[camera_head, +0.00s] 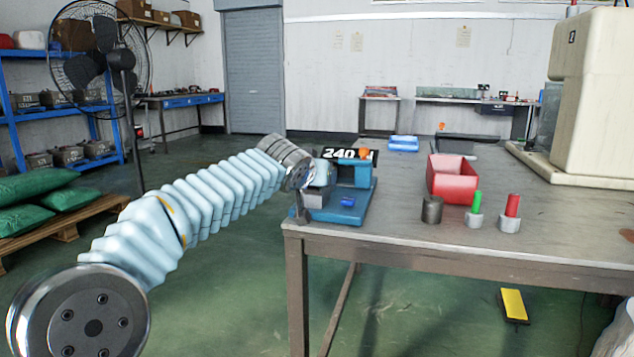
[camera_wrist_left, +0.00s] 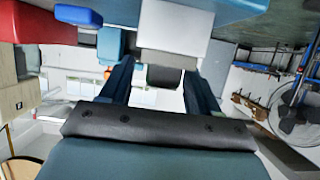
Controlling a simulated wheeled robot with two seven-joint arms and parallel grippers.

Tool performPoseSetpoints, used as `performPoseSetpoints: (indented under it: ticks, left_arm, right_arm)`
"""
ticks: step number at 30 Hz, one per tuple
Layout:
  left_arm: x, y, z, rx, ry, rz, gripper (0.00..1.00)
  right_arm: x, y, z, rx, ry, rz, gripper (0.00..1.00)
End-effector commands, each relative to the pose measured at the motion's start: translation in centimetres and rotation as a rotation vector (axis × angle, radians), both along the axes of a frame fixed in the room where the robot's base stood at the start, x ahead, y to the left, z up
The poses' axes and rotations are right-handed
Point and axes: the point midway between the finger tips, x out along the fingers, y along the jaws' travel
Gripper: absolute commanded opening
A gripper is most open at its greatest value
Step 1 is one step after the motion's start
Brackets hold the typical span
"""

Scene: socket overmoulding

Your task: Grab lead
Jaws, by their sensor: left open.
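My left arm reaches in from the left to a blue machine (camera_head: 364,197) with a black "240" display (camera_head: 341,153) at the table's near left corner. My left gripper (camera_head: 302,205) is small and partly hidden there, beside the machine's grey part. In the left wrist view the gripper (camera_wrist_left: 156,78) is open, its two dark fingers apart. A grey block (camera_wrist_left: 168,58) shows between and beyond the fingertips, with no clear grip on it. I cannot clearly pick out a lead in either view. My right gripper is not in view.
A red bin (camera_head: 452,183), a dark grey cylinder (camera_head: 432,210), a green-topped piece (camera_head: 475,212) and a red-topped piece (camera_head: 510,213) stand right of the machine. A large cream machine (camera_head: 598,95) stands at the right. The table's front middle is clear.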

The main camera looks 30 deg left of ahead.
Motion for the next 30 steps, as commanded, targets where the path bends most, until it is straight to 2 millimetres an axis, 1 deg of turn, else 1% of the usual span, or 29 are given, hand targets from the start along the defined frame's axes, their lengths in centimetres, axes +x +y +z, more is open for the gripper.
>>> performPoseSetpoints:
  ticks: [1, 3, 10, 11, 21, 22, 23, 30]
  left_arm:
    - [0.62, 0.15, -0.23, -0.001, 0.001, 0.000, 0.62]
    - [1.07, 0.26, -0.42, -0.001, 0.000, 0.000, 0.62]
    - [1.23, 0.29, -0.49, -0.001, -0.001, 0.000, 0.62]
    - [1.23, 0.29, -0.49, -0.001, -0.001, 0.000, 0.59]
    - [1.20, 0.29, -0.48, -0.001, -0.001, 0.000, 0.07]
    - [1.20, 0.29, -0.46, -0.001, -0.001, 0.000, 0.06]
    - [1.20, 0.29, -0.46, -0.001, -0.001, 0.000, 0.01]
    - [1.20, 0.29, -0.15, 0.000, -0.002, 0.000, 0.01]
  right_arm:
    - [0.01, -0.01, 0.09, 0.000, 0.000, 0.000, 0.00]
    - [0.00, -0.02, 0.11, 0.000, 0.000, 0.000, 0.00]
    - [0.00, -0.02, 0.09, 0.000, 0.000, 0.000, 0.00]
    - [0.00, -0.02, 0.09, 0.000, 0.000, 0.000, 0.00]
    - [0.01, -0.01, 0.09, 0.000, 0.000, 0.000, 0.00]
    - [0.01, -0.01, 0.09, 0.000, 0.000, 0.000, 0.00]
    - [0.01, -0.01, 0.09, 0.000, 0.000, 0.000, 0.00]
    - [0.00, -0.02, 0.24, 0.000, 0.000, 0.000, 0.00]
